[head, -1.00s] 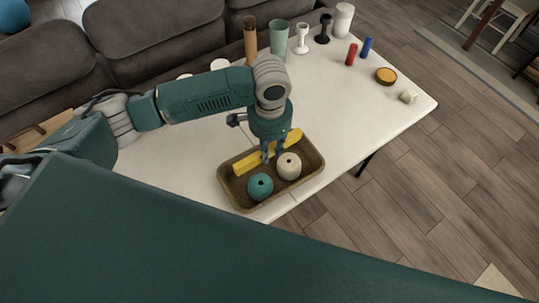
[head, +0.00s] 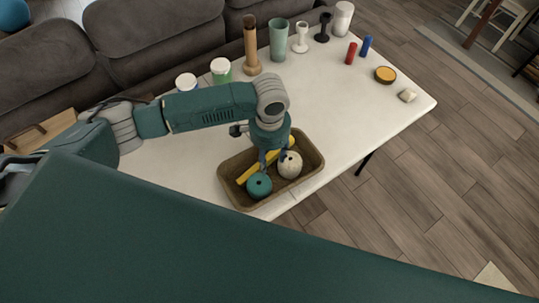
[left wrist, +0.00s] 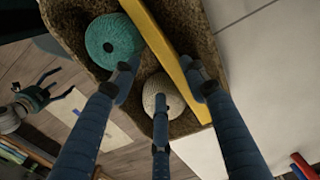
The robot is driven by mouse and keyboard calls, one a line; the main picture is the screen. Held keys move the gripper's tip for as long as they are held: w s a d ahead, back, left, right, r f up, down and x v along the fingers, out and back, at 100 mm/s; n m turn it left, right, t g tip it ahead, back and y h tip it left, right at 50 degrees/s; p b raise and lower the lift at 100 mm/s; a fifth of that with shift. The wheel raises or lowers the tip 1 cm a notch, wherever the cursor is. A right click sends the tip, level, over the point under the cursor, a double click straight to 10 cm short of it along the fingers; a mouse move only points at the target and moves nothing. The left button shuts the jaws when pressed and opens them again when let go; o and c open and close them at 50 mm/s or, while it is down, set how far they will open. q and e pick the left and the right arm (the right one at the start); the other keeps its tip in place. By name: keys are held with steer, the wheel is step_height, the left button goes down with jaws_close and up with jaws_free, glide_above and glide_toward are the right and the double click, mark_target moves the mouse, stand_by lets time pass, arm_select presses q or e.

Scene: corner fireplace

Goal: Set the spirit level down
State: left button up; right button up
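My left gripper (head: 273,167) reaches down into the tray over the level. In the left wrist view the level (left wrist: 168,50) runs between its spread fingers (left wrist: 160,72). One fingertip is at the level's edge, and a gap shows on the side of the teal ball. The level's underside contact is hidden. My right gripper (left wrist: 52,88) shows small in the left wrist view, its fingers apart and empty.
The tray sits at the white table's (head: 340,140) near edge. Along the back stand a wooden mill (head: 251,50), a green cup (head: 278,40), two lidded jars and other items. Red and blue cylinders (head: 351,53) and a round tin (head: 385,75) are at right. The table right of the tray is clear.

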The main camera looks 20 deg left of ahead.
arm_select(q)
step_height(320, 180, up, 12)
steer(key=b, duration=0.2)
steer(key=shift+r, duration=0.2)
stand_by(0.7)
